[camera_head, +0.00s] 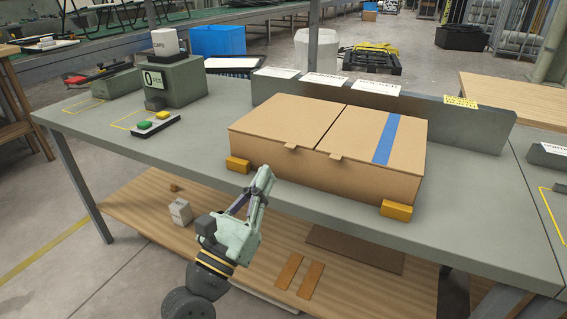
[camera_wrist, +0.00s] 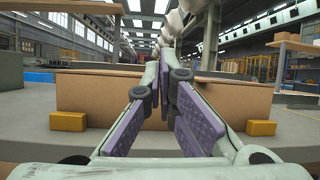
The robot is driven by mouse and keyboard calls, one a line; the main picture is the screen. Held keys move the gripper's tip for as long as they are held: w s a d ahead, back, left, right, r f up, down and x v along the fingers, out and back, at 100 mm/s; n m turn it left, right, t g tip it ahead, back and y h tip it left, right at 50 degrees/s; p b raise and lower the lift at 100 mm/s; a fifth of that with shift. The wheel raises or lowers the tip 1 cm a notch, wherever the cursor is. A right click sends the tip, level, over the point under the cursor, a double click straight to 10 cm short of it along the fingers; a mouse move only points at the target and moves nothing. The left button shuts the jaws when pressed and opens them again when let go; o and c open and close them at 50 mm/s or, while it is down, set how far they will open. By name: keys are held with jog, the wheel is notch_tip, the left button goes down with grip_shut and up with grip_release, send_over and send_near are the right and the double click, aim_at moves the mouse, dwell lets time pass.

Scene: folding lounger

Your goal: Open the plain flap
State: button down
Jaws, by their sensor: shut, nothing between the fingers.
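A brown cardboard box (camera_head: 330,174) stands on the grey bench with its two top flaps lying closed. The plain flap (camera_head: 286,119) is the left one, with a small tab (camera_head: 290,146) at its front edge. The right flap (camera_head: 369,140) carries a blue stripe (camera_head: 386,139) and has its own tab (camera_head: 338,156). My gripper (camera_head: 265,174) is shut and empty, in front of the box's left part and below the flap edge. In the wrist view my gripper's purple pads (camera_wrist: 165,95) meet in front of the box front (camera_wrist: 90,95). The flap tops are hidden in that view.
Yellow blocks (camera_head: 237,165) and (camera_head: 396,210) stand at the box's front corners. A grey upright panel (camera_head: 440,112) runs behind the box. A button strip (camera_head: 155,129) and a grey counter box (camera_head: 173,80) stand at the left. The bench between them and the box is clear.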

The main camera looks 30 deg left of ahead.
aim_at(290, 154)
notch_tip(290, 154, down, 6)
jog(key=w+a+g+y, duration=0.1)
jog(key=w+g, duration=0.1)
jog(key=p+x, duration=0.2)
jog(key=x, duration=0.7)
jog(key=shift+w+f, duration=0.1)
jog(key=shift+w, duration=0.2)
jog(key=shift+a+p, duration=0.1)
jog(key=shift+p, duration=0.25)
